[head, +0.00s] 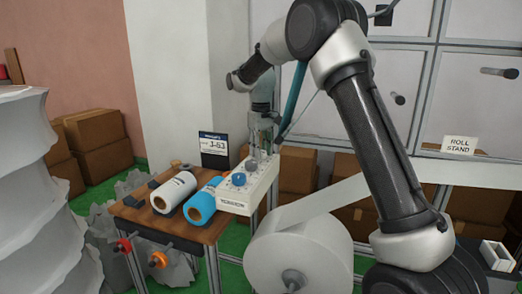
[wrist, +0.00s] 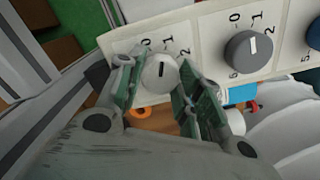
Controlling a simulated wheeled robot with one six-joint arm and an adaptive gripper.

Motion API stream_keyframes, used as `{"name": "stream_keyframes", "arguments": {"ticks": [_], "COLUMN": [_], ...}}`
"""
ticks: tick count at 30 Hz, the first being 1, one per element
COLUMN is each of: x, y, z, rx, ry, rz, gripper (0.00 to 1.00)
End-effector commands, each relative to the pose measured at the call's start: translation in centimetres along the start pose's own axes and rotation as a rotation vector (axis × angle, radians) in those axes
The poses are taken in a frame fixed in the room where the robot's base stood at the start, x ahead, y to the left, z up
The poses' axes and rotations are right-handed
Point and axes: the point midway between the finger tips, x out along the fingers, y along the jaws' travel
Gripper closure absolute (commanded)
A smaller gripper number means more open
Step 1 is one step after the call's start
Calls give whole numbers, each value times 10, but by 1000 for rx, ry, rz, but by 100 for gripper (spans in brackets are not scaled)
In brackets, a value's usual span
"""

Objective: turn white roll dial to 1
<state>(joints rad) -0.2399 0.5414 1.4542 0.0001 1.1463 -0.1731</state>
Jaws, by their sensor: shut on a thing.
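The white dial (wrist: 158,76) sits on the pale panel (wrist: 210,50), with 0, 1 and 2 printed above it in the wrist view. Its black mark stands nearly upright, roughly toward the 1. My gripper (wrist: 155,85) is shut on the white dial, one finger on each side. In the head view my gripper (head: 262,128) reaches down to the far end of the panel (head: 238,204), labelled TENSION, and the white dial cannot be made out clearly there.
A grey dial (wrist: 248,52) and a blue dial (head: 239,179) share the panel. A white roll (head: 174,194) and a blue roll (head: 203,205) lie on the wooden table (head: 135,212). A black sign (head: 214,150) stands behind. A large white roll (head: 300,255) hangs in front.

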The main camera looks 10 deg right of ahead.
Motion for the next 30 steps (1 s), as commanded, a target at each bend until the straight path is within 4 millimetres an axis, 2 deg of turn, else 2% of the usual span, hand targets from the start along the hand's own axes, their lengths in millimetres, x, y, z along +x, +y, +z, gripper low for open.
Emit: {"name": "stream_keyframes", "arguments": {"ticks": [10,24,25,28,30], "x": [0,-1,-1,0,0], "y": [0,0,0,0,0], "z": [0,0,0,0,0], "rx": [118,130,130,130,130], "ry": [1,2,2,1,1], "rz": [1,1,1,1,0], "gripper": [89,89,59,42,42]}}
